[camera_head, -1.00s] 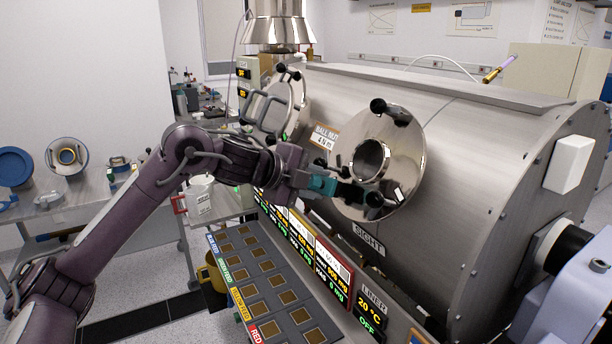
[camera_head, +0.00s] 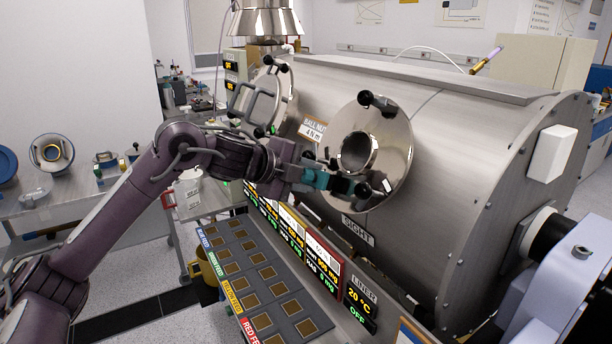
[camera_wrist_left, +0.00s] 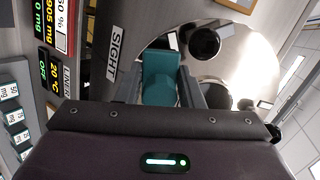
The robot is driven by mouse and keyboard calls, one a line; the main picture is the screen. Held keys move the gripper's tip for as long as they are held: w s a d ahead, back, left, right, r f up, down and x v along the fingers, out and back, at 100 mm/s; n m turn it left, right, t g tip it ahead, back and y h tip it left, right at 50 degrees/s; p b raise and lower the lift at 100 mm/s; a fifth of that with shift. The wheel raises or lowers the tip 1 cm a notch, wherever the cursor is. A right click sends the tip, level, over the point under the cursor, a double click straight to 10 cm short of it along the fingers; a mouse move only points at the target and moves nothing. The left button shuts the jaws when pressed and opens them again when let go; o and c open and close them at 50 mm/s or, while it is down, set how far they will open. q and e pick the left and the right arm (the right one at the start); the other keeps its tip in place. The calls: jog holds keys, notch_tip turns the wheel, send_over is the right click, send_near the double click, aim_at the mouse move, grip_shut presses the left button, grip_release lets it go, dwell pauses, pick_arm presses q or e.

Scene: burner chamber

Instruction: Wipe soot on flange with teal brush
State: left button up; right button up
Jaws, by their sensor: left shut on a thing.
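The flange (camera_head: 387,147) is a shiny steel disc with a central round opening and black knobs, on the side of the big metal chamber. It also shows in the left wrist view (camera_wrist_left: 233,62). My left gripper (camera_head: 326,181) is shut on the teal brush (camera_head: 317,178), in front of the flange's lower left part. In the left wrist view the brush (camera_wrist_left: 160,78) sits between the two fingers and points at the flange face. Its tip is hidden, so I cannot tell whether it touches. Soot cannot be made out clearly. My right gripper is not in view.
The steel chamber (camera_head: 470,130) fills the right. A second port with a handle (camera_head: 262,105) is left of the flange. A panel of square pads (camera_head: 250,270) and lit displays (camera_head: 300,240) lie below. A side table with round parts (camera_head: 50,205) stands at left.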

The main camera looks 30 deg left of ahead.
pick_arm(q)
jog(key=shift+w+d+f, duration=0.3)
jog(key=shift+w+d, duration=0.05)
jog(key=shift+w, duration=0.2)
jog(key=shift+s+d+p, duration=0.25)
jog(key=shift+s+d, duration=0.3)
jog(key=shift+d, duration=0.3)
jog(key=shift+s+d+p, duration=0.25)
jog(key=shift+s+d, duration=0.3)
jog(key=shift+d, duration=0.25)
jog(key=shift+w+d, duration=0.1)
jog(key=shift+d, duration=0.05)
jog(key=shift+w+a+p, duration=0.15)
jog(key=shift+w+a, duration=0.35)
jog(key=shift+a, duration=0.4)
jog(key=shift+w+a+p, duration=0.15)
jog(key=shift+w+a, duration=0.35)
jog(key=shift+a, duration=0.35)
jog(key=shift+f, duration=0.1)
jog(key=shift+s+a+r, duration=0.35)
jog(key=shift+s+a, duration=0.05)
jog(key=shift+s, duration=0.1)
jog(key=shift+b+v, duration=0.55)
jog(key=shift+v, duration=1.55)
